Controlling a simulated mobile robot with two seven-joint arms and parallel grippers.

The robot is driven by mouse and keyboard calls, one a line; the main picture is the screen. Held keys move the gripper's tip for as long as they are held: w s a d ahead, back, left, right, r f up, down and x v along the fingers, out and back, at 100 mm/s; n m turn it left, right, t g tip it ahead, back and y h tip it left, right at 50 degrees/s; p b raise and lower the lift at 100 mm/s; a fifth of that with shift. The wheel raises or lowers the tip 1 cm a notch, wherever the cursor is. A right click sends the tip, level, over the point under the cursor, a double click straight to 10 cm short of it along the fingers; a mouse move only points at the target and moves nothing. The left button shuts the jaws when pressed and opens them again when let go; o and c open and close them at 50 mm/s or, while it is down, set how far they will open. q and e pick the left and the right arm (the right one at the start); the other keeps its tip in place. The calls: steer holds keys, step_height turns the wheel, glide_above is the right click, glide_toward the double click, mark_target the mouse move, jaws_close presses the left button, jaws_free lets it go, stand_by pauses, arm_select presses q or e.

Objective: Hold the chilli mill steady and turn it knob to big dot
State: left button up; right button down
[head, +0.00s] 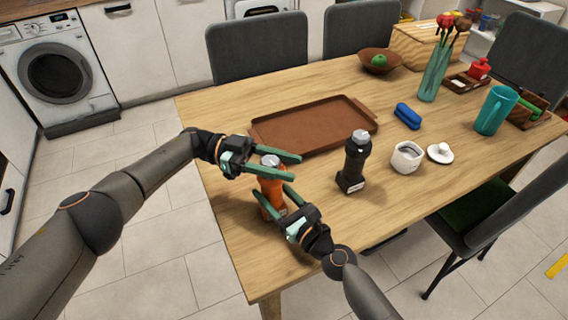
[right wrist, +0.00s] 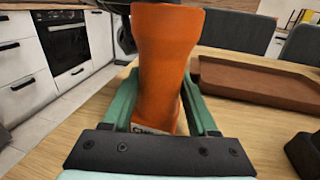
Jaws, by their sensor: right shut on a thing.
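The orange chilli mill (head: 270,184) stands upright near the table's left edge. Its silver knob (head: 270,160) is on top, and its markings are too small to read. In the right wrist view the mill (right wrist: 166,65) fills the middle, with a partly hidden white label low down. My right gripper (head: 275,197) is shut on the mill's body, one green finger on each side. My left gripper (head: 288,167) is at knob height, its green fingers apart on either side of the knob. I cannot tell whether they touch it.
A dark mill (head: 356,160) stands to the right. A brown tray (head: 315,125) lies behind. A white pot (head: 407,157), its lid (head: 440,153), a blue object (head: 408,116), a teal mug (head: 495,110) and a vase (head: 434,75) stand further right. The table's front middle is clear.

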arm_select(q)
steer(key=o, duration=0.4)
steer(key=shift+o, duration=0.2)
steer(key=shift+r, duration=0.15)
step_height(320, 180, up, 10)
stand_by(0.5)
